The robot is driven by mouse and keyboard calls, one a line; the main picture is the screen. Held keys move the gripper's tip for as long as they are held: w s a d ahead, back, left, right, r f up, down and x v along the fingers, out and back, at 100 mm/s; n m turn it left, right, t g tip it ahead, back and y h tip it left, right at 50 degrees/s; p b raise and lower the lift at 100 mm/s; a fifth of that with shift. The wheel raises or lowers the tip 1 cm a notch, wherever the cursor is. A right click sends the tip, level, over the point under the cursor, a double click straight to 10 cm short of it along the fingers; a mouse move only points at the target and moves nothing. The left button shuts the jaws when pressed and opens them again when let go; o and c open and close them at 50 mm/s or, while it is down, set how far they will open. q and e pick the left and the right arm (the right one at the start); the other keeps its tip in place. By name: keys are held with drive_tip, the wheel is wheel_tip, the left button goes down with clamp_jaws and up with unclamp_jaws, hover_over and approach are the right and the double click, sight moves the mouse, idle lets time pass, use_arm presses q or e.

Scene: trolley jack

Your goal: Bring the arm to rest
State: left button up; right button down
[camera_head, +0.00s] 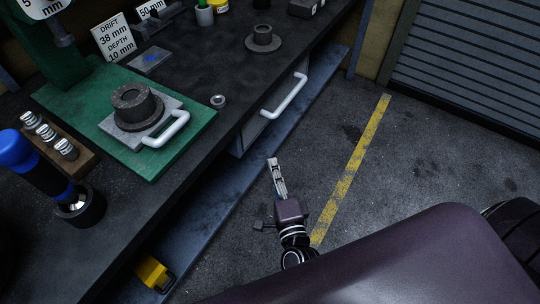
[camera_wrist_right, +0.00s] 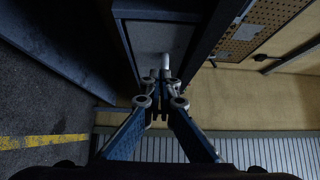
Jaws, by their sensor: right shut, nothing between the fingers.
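My right gripper (camera_head: 273,164) hangs in the air beside the dark workbench (camera_head: 190,218), on its open-floor side. It is shut and empty. In the right wrist view my right gripper (camera_wrist_right: 162,75) shows with its fingertips together, and a pale bar-like end (camera_wrist_right: 165,62) lies just beyond them. I cannot tell whether they touch. My left gripper is not in view.
On the bench, a green mat (camera_head: 188,150) holds a metal plate (camera_head: 113,128) with a white handle and a dark ring part. A drawer (camera_head: 252,130) with a white handle (camera_head: 285,96) is beneath. A yellow-striped floor (camera_head: 350,165) lies open to the right.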

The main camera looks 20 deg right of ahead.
drive_tip(key=s+a+f+n+g+y, duration=0.1)
drive_tip(key=s+f+n+g, duration=0.25)
drive_tip(key=f, duration=0.65)
drive_tip(key=s+a+f+n+g+y, duration=0.2)
drive_tip(key=s+f+n, duration=0.3)
drive_tip(key=f, duration=0.5)
drive_tip(key=s+a+f+n+g+y, duration=0.1)
drive_tip(key=s+f+n+g, duration=0.25)
drive_tip(key=f, duration=0.65)
drive_tip(key=s+d+f+n+g, duration=0.2)
drive_tip(key=s+f, duration=0.3)
drive_tip(key=s, duration=0.4)
drive_tip(key=s+d+f+n+g+h, duration=0.1)
drive_tip(key=s+d+f+n+g, duration=0.2)
drive_tip(key=s, duration=0.5)
drive_tip(key=s+d+f+n+g, duration=0.2)
drive_tip(key=s+d+f+n, duration=0.2)
drive_tip(key=s+f, duration=0.4)
drive_tip(key=shift+s+d+f+n+g+h, duration=0.15)
drive_tip(key=shift+s+d+n+g+h, duration=0.25)
drive_tip(key=shift+s+d, duration=0.4)
drive_tip(key=shift+a, duration=0.1)
